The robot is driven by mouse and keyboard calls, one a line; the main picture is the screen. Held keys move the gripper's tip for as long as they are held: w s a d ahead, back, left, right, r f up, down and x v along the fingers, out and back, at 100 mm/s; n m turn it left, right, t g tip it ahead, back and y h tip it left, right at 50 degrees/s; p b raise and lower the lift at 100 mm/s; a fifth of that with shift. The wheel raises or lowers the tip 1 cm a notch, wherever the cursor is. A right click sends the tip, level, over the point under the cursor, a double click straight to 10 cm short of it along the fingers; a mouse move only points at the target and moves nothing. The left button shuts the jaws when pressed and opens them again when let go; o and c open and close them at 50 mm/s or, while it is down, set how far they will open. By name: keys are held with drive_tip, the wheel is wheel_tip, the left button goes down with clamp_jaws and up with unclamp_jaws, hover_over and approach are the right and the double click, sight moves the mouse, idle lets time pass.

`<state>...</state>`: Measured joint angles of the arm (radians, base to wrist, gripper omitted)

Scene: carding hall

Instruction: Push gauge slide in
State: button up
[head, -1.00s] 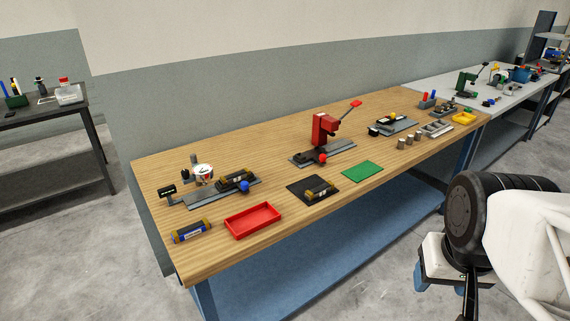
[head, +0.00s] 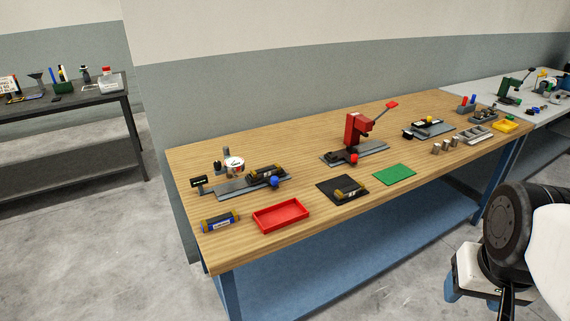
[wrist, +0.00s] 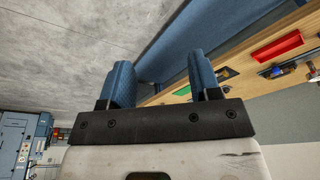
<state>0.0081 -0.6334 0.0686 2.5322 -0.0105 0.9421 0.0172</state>
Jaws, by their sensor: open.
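The gauge station is a grey rail plate (head: 232,191) near the left end of the wooden bench in the head view. A round white dial gauge (head: 234,164) stands at its back. A dark slide with a brass-coloured part (head: 264,173) sits on the plate's right part, with a blue ball knob (head: 274,181) at its front. The dial and the slide are apart. My gripper (wrist: 160,62) is open and empty in the wrist view, its two blue fingers apart. In the head view it hangs at the lower right, off the bench's front and far from the slide.
A red tray (head: 281,227), a blue-and-brass cylinder (head: 220,221), a black mat (head: 329,191) with a part on it and a green mat (head: 394,174) lie near the front. A red press (head: 357,129) stands to the right. Floor in front is clear.

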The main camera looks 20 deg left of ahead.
idle(0.4)
drive_tip(key=w+a+r, duration=0.2)
drive_tip(key=w+a, duration=0.2)
drive_tip(key=w, duration=0.5)
drive_tip(key=w+a+r, duration=0.2)
drive_tip(key=w+a, duration=0.1)
drive_tip(key=w, duration=0.5)
drive_tip(key=g, duration=0.3)
hover_over(275, 177)
drive_tip(key=f, duration=1.8)
drive_tip(key=shift+s+d+f, duration=0.25)
drive_tip(key=shift+f, duration=0.05)
drive_tip(key=shift+w+a+f, duration=0.1)
drive_tip(key=shift+a+f, duration=0.1)
drive_tip(key=shift+a, duration=0.15)
drive_tip(key=shift+f, duration=0.1)
drive_tip(key=shift+f, duration=3.8)
